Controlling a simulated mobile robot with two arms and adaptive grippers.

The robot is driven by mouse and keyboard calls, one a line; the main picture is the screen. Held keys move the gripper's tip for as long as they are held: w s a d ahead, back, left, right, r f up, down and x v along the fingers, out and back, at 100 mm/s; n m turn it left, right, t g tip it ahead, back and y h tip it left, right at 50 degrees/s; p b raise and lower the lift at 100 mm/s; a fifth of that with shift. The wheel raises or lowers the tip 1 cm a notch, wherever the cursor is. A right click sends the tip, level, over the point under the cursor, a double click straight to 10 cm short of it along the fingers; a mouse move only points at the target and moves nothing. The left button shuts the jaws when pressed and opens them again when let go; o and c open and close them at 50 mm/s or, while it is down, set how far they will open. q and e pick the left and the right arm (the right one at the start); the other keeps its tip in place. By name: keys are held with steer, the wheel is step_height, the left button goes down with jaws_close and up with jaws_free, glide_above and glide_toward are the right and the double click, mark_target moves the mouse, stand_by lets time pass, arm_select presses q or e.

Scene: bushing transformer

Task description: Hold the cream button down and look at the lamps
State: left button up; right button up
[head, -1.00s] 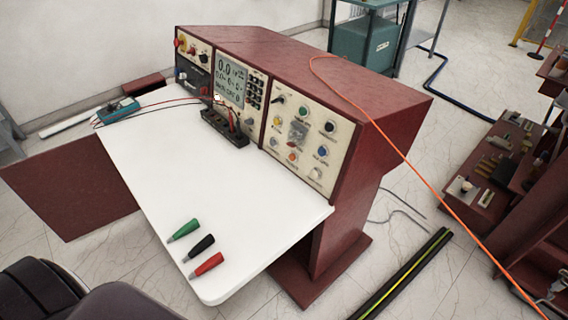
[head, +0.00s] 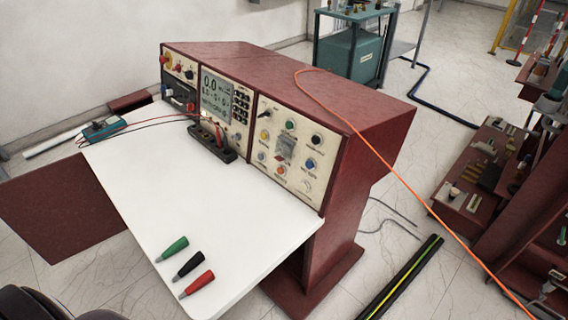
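A cream-faced control panel (head: 287,150) fills the right end of the dark red console's front. A pale round button or lamp, cream or white, (head: 306,186) sits at its lower right. Around it are a green one (head: 290,125), a yellow one (head: 265,134), a blue one (head: 310,163) and an orange one (head: 281,170). Which are lamps and which are buttons is too small to tell, and none is clearly lit. Neither of my grippers is in view, and nothing touches the panel.
The white desktop (head: 180,190) is mostly clear. A black terminal block (head: 212,142) stands by the meter panel. An orange cable (head: 375,150) runs over the console to the floor.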

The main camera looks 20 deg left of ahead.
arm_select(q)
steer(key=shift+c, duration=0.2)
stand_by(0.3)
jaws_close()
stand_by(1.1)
